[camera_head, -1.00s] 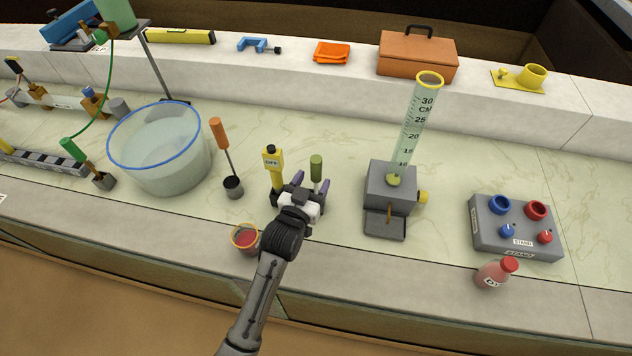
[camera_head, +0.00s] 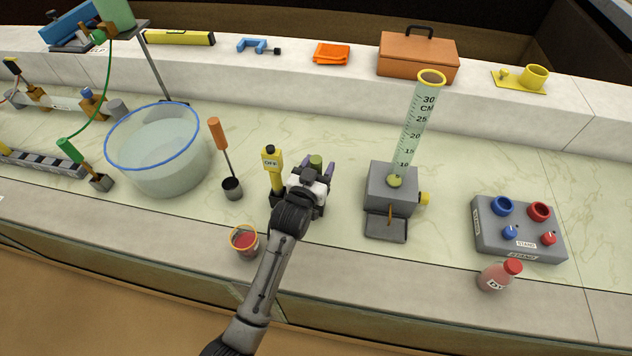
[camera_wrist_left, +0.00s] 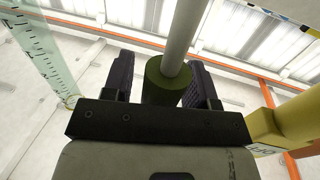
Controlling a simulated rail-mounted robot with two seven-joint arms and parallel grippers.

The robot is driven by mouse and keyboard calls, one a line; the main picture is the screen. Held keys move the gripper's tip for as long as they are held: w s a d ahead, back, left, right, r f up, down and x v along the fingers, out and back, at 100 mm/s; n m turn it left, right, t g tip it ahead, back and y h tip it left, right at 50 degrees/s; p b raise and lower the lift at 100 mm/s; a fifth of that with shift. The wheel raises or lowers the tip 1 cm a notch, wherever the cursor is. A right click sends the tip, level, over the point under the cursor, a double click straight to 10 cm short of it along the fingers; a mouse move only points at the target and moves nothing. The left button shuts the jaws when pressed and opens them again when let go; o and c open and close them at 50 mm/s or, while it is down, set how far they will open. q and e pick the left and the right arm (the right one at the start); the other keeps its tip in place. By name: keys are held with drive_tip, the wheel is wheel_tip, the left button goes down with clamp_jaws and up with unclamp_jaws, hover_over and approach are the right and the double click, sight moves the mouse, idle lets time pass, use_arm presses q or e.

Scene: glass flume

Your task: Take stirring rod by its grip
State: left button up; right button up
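The stirring rod, seen by its green grip (camera_head: 316,161), stands upright to the right of the yellow OFF-labelled post. Its grey shaft (camera_wrist_left: 186,35) shows in the left wrist view, joined to the green grip (camera_wrist_left: 166,86). My left gripper (camera_head: 313,169) is at the grip, a dark finger on each side. In the left wrist view my left gripper (camera_wrist_left: 160,68) looks open around the grip, with a gap by the left finger. The rod's lower end is hidden behind my gripper in the head view. My right gripper is not in view.
Close on the left is the yellow OFF post (camera_head: 272,168); beyond it an orange-handled tool (camera_head: 218,135) stands in a dark cup. A grey stand with a measuring cylinder (camera_head: 414,120) is to the right. A red-filled beaker (camera_head: 243,242) sits near the front edge.

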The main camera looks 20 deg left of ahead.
use_arm(q)
drive_tip(key=c, duration=0.8)
drive_tip(key=shift+c, duration=0.2)
